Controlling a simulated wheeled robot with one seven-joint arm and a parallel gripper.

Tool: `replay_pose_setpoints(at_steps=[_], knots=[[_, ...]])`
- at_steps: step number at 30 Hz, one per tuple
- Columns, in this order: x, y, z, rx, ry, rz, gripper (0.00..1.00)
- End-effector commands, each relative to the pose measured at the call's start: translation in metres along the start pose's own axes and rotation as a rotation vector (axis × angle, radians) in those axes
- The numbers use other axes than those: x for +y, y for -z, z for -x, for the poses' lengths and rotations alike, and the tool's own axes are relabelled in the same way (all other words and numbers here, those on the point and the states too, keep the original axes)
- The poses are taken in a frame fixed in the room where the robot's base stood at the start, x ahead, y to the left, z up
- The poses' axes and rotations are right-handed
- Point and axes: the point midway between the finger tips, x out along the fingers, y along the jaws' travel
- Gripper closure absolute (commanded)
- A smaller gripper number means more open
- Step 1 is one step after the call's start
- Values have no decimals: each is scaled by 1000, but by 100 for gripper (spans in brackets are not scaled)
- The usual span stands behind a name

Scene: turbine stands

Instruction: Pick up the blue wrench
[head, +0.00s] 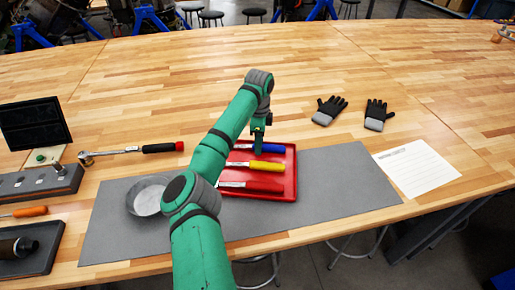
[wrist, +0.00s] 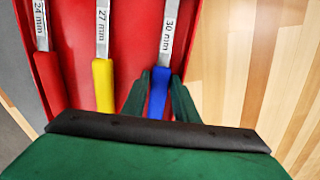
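The blue wrench is the one marked 30 mm. Its blue handle (wrist: 158,92) and grey shank (wrist: 168,38) show in the wrist view, and its handle also shows in the head view (head: 272,149). It lies in the red tray (head: 289,189), at the tray's far side. My gripper (wrist: 160,82) points down over it. One dark green finger is on each side of the blue handle, close to it. I cannot tell whether the fingers press on the handle. In the head view my gripper (head: 259,150) partly covers the wrench.
A yellow-handled wrench (head: 265,167) and a red-handled wrench (head: 265,186) lie beside it in the tray. The tray is on a grey mat (head: 335,185) with a round metal dish (head: 147,196). A ratchet (head: 125,151) lies left. Gloves (head: 328,110) and paper (head: 415,168) lie right. Open tabletop lies behind.

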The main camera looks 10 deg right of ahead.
Motion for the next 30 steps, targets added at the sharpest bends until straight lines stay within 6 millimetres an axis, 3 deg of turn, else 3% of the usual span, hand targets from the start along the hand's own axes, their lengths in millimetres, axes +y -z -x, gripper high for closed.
replay_pose_setpoints(at_steps=[1,3,17,24,30], knots=[[0,0,0,0,0,0,83],[0,0,0,0,0,0,100],[0,0,6,0,2,0,100],[-1,1,34,0,3,-1,100],[22,-12,62,1,4,-2,100]])
